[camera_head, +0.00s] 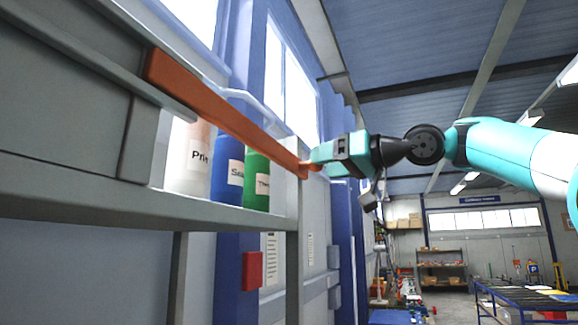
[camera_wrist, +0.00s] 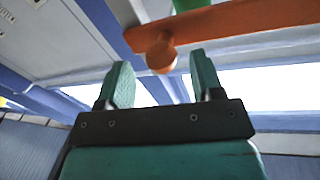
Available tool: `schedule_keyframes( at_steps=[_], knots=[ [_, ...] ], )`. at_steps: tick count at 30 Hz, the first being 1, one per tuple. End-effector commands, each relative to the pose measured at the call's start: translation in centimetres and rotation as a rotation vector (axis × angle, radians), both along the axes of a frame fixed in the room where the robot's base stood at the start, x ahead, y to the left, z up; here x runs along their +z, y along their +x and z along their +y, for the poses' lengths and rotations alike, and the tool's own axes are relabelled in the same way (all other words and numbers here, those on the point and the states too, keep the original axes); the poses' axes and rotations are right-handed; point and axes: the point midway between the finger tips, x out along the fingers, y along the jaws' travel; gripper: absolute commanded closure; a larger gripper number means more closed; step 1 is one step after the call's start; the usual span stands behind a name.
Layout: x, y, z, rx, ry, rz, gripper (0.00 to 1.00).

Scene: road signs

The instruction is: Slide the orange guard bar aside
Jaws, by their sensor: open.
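The orange guard bar (camera_head: 225,112) runs slantwise across the front of a shelf opening in the head view, from the grey cabinet at left to near my gripper. In the wrist view the bar (camera_wrist: 235,22) crosses the top right, and a round orange knob (camera_wrist: 161,54) sticks out from its left end. My gripper (camera_head: 316,156) is at the bar's right end in the head view. In the wrist view its two teal fingers are apart, with the knob showing between their tips (camera_wrist: 160,62). I cannot tell whether the fingers touch the knob.
Behind the bar stand a white container (camera_head: 187,160), a blue one (camera_head: 227,175) and a green one (camera_head: 256,185) on the grey shelf (camera_head: 200,212). A red box (camera_head: 252,271) is below on the wall side. The hall at right is open, with a table (camera_head: 530,298) farther off.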

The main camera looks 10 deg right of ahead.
Motion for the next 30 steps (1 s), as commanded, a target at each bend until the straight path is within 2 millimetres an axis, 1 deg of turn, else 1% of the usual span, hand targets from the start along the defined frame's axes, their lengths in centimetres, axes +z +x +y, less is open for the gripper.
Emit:
schedule_keyframes(
  at_steps=[7,16,17,18,20,21,23,24,25,30],
  knots=[
    [0.0,0.7,0.5,-0.017,0.000,0.002,0.40],
    [0.0,0.8,1.4,-0.007,0.000,0.001,0.40],
    [0.0,0.8,1.5,-0.006,0.000,0.002,0.42],
    [0.0,0.8,1.5,-0.006,0.000,0.002,0.51],
    [0.0,0.8,1.5,-0.006,0.000,0.002,0.65],
    [0.0,0.8,1.5,-0.006,0.000,0.002,0.74],
    [0.0,0.8,1.4,-0.006,0.000,0.002,0.88],
    [0.0,0.8,1.4,-0.007,0.000,0.001,0.97],
    [0.0,0.8,1.4,-0.007,0.000,0.001,1.00],
    [-0.1,0.4,1.5,-0.006,-0.001,-0.001,1.00]
  ],
)
